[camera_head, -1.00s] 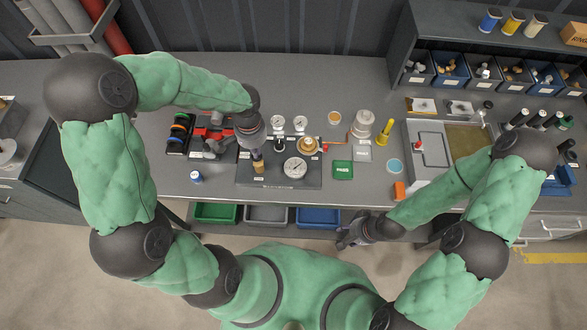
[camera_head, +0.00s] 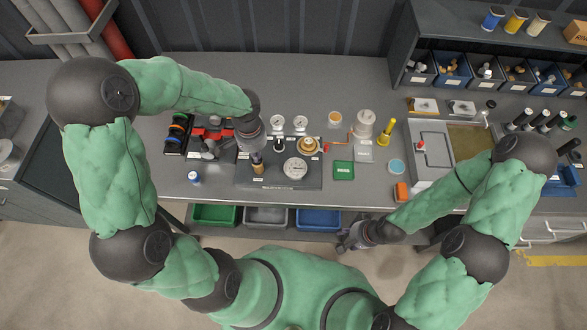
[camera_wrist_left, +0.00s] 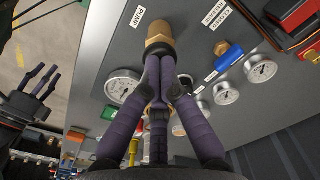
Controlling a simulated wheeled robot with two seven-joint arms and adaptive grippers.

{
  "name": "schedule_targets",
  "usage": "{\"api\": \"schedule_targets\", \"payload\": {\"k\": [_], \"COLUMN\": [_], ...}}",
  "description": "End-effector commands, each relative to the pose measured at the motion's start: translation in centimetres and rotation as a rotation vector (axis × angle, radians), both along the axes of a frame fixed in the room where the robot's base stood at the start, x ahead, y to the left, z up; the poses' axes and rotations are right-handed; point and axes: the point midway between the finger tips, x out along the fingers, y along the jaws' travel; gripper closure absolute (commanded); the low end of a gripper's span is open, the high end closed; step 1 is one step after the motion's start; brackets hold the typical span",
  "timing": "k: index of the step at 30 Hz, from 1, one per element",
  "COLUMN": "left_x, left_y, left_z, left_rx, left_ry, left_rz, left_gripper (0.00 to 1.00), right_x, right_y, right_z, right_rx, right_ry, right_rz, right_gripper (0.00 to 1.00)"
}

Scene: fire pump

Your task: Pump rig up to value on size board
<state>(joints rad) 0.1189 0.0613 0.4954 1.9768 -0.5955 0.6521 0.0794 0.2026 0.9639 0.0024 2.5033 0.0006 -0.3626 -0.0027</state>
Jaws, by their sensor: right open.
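The pump rig (camera_head: 308,184) is a dark panel on the bench with a large round gauge (camera_head: 295,168) and two small gauges (camera_head: 277,122) behind it. A brass plunger (camera_wrist_left: 159,28) beside the PUMP label stands up from the panel. My left gripper (camera_wrist_left: 159,62) has its fingers closed together, with the tips against or just over the brass plunger; contact is unclear. The large gauge also shows in the left wrist view (camera_wrist_left: 124,86); I cannot read its needle. My right gripper (camera_head: 347,241) is open and empty before the bench front. I cannot pick out the size board.
A red-and-black tool (camera_head: 211,138) stands left of the panel. A green box (camera_head: 343,170), a yellow tool (camera_head: 386,132) and an orange block (camera_head: 401,192) lie to the right. A sink unit (camera_head: 430,148) is further right. Coloured bins (camera_head: 265,215) sit under the bench edge.

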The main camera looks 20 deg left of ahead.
Motion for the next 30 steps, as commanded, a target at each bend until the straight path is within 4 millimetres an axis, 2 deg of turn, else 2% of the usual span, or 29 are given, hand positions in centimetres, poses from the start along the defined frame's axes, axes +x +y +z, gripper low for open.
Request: {"api": "schedule_targets", "payload": {"k": [18,30], "left_x": [-0.1,-0.1], "left_y": [0.0,0.0], "left_z": [3.3,3.3], "left_rx": [0.000,-0.001], "left_ry": [0.003,0.001], "left_rz": [0.000,0.000], "left_gripper": [1.00,1.00], "right_x": [0.0,0.0], "right_y": [0.0,0.0], "right_z": [2.5,2.4], "right_rx": [0.000,0.000], "right_ry": [0.000,0.000], "right_rz": [0.000,0.000], "right_gripper": [0.55,0.55]}}
